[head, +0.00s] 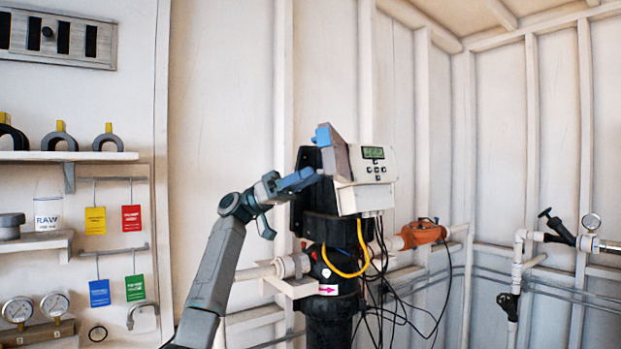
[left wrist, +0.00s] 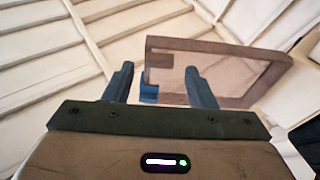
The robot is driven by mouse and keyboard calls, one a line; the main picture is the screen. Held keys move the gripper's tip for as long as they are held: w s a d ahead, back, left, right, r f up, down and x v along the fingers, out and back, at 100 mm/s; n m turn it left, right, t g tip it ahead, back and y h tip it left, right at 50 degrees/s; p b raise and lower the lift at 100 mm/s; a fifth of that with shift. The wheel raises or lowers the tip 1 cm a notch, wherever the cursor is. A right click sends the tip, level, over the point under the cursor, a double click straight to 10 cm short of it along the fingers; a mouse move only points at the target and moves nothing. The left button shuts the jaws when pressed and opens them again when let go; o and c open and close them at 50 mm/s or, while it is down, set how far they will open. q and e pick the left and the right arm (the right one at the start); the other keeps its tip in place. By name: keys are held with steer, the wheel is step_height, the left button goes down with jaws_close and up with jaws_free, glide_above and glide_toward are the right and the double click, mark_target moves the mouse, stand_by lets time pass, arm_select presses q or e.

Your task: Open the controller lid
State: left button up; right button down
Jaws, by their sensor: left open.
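The white controller (head: 378,185) hangs on the black reactor housing; its green display and keys face right and are uncovered. Its lid (head: 337,160), a grey-brown frame, stands upright at the controller's left side, swung away from the keypad, with a blue tab (head: 324,136) on its upper left. In the left wrist view the lid (left wrist: 225,58) shows a see-through window, and the blue tab (left wrist: 148,93) appears between the fingers, beyond them. My left gripper (head: 305,180) is open and empty, just left of and below the tab; I cannot tell any contact. My right gripper is out of view.
A yellow cable (head: 345,270) and loose black cables (head: 385,290) hang below the controller. Shelves with coloured tags (head: 95,220) are at the left.

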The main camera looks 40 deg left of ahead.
arm_select(q)
steer(key=b+v, duration=0.2)
steer(key=v, duration=0.7)
steer(key=shift+a, duration=0.35)
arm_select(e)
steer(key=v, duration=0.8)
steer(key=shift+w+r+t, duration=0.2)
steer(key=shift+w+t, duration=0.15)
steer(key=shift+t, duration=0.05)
arm_select(q)
steer(key=shift+f, duration=0.15)
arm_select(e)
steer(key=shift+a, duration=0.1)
